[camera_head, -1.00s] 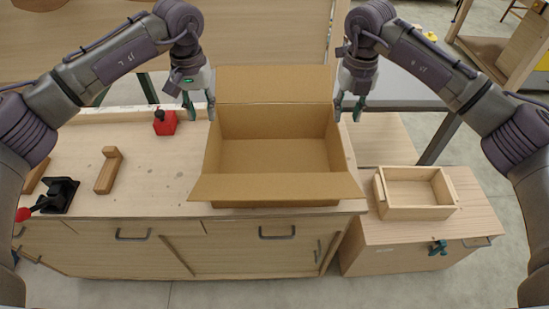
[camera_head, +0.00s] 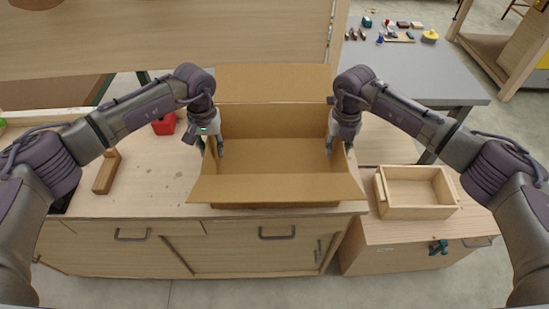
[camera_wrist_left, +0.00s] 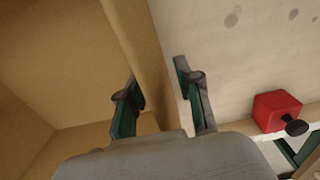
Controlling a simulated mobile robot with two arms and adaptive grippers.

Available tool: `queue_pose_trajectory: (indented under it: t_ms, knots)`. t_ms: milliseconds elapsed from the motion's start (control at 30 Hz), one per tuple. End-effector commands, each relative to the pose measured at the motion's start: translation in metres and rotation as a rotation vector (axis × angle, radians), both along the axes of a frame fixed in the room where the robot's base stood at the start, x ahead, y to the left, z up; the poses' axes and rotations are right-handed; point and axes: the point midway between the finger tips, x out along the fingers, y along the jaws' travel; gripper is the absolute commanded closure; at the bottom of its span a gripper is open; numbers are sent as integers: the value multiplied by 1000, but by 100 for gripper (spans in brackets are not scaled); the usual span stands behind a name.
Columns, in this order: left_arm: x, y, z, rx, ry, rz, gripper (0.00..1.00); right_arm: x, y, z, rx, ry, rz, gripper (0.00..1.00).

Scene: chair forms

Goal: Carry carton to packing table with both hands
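The open, empty cardboard carton (camera_head: 270,155) stands upright on the wooden workbench (camera_head: 150,185), its front and back flaps spread. My left gripper (camera_head: 211,147) is at the carton's left wall. In the left wrist view its fingers (camera_wrist_left: 157,85) are apart, one inside the carton (camera_wrist_left: 60,60) and one outside, with the wall between them and a small gap on the outer side. My right gripper (camera_head: 339,147) is at the right wall with its fingers apart around the rim; its contact is unclear. A grey-topped table (camera_head: 430,75), perhaps the packing table, stands at the back right.
A red object (camera_head: 164,125) with a black knob and a wooden piece (camera_head: 106,172) lie left of the carton. A wooden tray (camera_head: 415,190) sits on a lower cabinet at right. Small items and a yellow object (camera_head: 429,36) are on the grey table's far part; its near part is clear.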

Motion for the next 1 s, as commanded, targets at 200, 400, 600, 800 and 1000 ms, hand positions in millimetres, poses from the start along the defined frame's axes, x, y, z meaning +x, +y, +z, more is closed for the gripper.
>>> queue_pose_trajectory:
  t_ms: [200, 400, 600, 800, 1000]
  knots:
    - [0, 0, -1, 0, 0, 0, 66, 0, 0, -1, 0, 0, 0, 66]
    - [0, 0, -1, 0, 0, 0, 91, 0, 0, -1, 0, 0, 0, 91]
    - [0, 0, -1, 0, 0, 0, 100, 0, 0, -1, 0, 0, 0, 100]
    - [0, 0, 0, 0, 0, 0, 100, 0, 0, 0, 0, 0, 0, 100]
    - [0, 0, 3, 0, -1, 0, 100, 0, 0, 2, 1, -1, 0, 100]
